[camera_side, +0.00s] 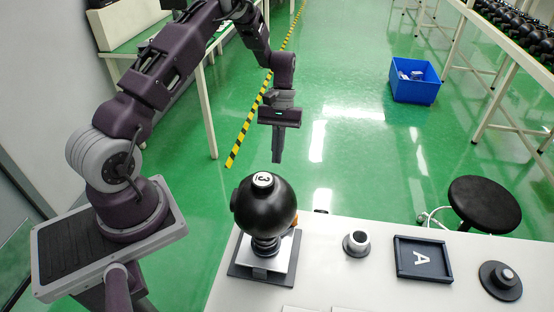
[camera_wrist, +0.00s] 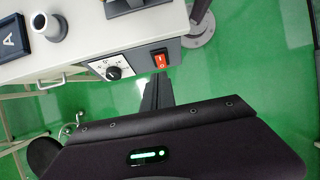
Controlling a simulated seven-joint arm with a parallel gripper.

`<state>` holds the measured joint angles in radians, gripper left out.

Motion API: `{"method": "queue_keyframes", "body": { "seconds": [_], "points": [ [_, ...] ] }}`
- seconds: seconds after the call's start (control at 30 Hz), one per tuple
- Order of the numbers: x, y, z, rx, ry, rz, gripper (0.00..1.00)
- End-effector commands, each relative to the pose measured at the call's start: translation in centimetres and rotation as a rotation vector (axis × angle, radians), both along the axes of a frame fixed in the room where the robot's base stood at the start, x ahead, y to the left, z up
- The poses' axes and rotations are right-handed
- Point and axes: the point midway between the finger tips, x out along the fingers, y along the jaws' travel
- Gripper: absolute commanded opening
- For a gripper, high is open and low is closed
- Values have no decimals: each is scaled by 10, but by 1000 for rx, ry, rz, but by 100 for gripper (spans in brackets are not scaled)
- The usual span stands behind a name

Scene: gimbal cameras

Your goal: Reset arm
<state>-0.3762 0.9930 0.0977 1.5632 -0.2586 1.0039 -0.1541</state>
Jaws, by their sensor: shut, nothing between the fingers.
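My gripper (camera_side: 278,157) hangs in the air above and behind the black ball camera, with its fingers together and empty, pointing down. In the wrist view my gripper (camera_wrist: 155,88) shows its shut fingers near the table's edge panel. The black ball camera (camera_side: 268,212), marked 3, sits on a stand on a dark square base (camera_side: 243,270) at the table's left end. My gripper is apart from it.
On the white table (camera_side: 390,295) stand a small ring-topped holder (camera_side: 356,243), a dark tray marked A (camera_side: 423,260) and a round black base (camera_side: 500,280). The table edge carries a knob (camera_wrist: 113,73) and a red switch (camera_wrist: 160,61). A black stool (camera_side: 485,203) and blue bin (camera_side: 414,82) stand beyond.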

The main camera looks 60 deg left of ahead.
Motion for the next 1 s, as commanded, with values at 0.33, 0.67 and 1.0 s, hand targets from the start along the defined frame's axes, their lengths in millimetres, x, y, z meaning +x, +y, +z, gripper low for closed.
{"method": "queue_keyframes", "body": {
  "seconds": [0.33, 0.67, 1.0],
  "points": [
    [4, -12, 49, 28, -77, -58, 0],
    [-94, -100, 254, 195, -515, -443, 0],
    [-218, -132, 280, 346, -840, -715, 0]
  ]
}}
